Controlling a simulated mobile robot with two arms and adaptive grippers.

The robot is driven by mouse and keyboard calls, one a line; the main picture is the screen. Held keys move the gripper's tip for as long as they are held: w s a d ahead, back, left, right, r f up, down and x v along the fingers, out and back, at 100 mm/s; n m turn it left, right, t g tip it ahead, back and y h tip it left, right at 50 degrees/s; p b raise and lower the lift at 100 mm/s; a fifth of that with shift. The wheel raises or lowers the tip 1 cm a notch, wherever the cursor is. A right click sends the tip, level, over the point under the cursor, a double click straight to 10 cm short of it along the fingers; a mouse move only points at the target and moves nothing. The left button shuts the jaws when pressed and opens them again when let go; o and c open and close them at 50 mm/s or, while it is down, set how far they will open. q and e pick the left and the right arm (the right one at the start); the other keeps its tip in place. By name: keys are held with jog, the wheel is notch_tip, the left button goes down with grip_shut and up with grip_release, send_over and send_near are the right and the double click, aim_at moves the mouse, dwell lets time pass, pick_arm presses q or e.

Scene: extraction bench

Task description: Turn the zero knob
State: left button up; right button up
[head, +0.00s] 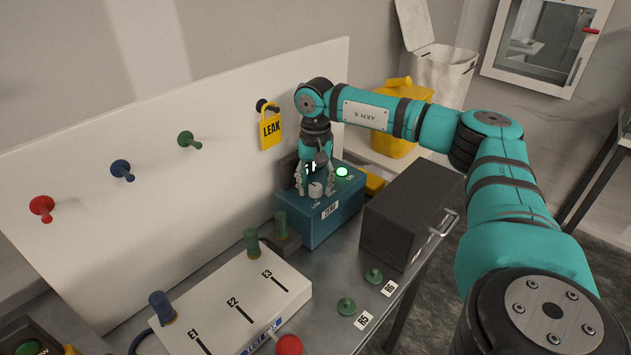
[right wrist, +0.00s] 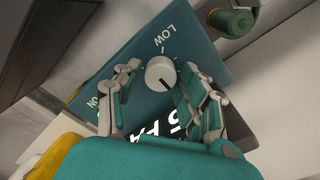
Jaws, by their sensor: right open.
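The zero knob (head: 315,190) is a small light grey dial on top of the teal box (head: 330,222), whose front carries a white label. In the right wrist view the knob (right wrist: 160,73) is round with a dark pointer mark, and the word LOW is printed beside it. My right gripper (head: 314,188) is above the box, pointing down, with its fingers on either side of the knob. In the right wrist view the fingers (right wrist: 152,88) are open, with gaps to the knob. My left gripper is not in view.
A dark grey box (head: 405,215) with a handle stands right of the teal box. A white test box (head: 235,305) with slots and green and blue plugs lies in front. A green lamp (head: 342,172) is lit.

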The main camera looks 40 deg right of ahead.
grip_shut()
jog(key=shift+m, duration=2.9)
grip_release()
